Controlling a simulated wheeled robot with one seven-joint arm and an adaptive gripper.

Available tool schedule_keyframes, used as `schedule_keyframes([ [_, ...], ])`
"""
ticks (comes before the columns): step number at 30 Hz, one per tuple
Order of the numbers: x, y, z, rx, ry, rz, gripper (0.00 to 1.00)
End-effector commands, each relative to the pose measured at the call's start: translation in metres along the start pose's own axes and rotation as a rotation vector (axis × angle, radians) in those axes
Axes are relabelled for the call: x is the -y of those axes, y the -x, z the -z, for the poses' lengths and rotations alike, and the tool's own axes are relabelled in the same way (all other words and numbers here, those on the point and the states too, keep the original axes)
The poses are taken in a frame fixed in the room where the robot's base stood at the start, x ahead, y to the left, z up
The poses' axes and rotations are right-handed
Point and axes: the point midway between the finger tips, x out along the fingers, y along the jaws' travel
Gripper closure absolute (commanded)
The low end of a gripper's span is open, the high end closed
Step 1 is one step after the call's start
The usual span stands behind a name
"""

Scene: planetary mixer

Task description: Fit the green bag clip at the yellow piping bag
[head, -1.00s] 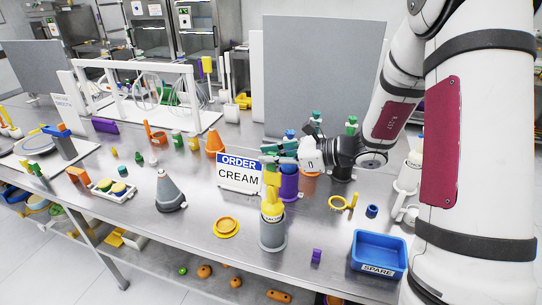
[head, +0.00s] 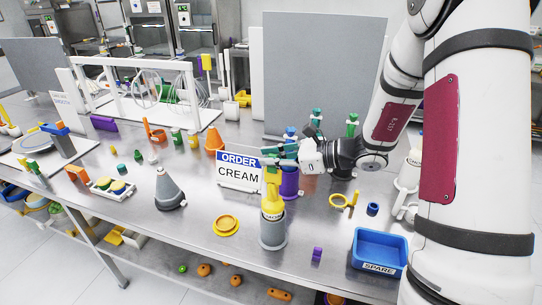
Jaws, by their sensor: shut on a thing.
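The yellow piping bag (head: 272,206) stands upright, tip end down, in a grey cylindrical holder (head: 273,234) near the table's front edge. My gripper (head: 274,156) is at the bag's narrow top, reaching in from the right. It is shut on a small green thing, which appears to be the green bag clip (head: 268,162). The clip is at or just above the bag's top. The fingers partly hide it, so I cannot tell whether it is around the bag or only beside it.
An ORDER CREAM sign (head: 238,172) stands just left of the bag, and a purple container (head: 290,183) is close behind it. A blue SPARE bin (head: 379,252) is at the front right. A yellow dish (head: 227,225) and grey cone (head: 168,191) lie left.

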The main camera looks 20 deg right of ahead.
Motion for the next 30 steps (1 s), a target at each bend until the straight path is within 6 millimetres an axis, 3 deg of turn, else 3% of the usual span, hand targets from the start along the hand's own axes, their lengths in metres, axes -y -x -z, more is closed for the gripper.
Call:
schedule_keyframes([
  [25, -0.001, -0.004, 0.015, -0.001, 0.0, 0.0, 0.99],
  [26, -0.001, -0.004, 0.015, -0.001, 0.0, 0.0, 0.84],
  [27, -0.001, -0.004, 0.015, -0.001, 0.0, 0.0, 0.75],
  [29, -0.001, -0.004, 0.015, -0.001, 0.0, 0.0, 0.63],
  [30, -0.001, -0.004, 0.015, -0.001, 0.0, 0.0, 0.63],
])
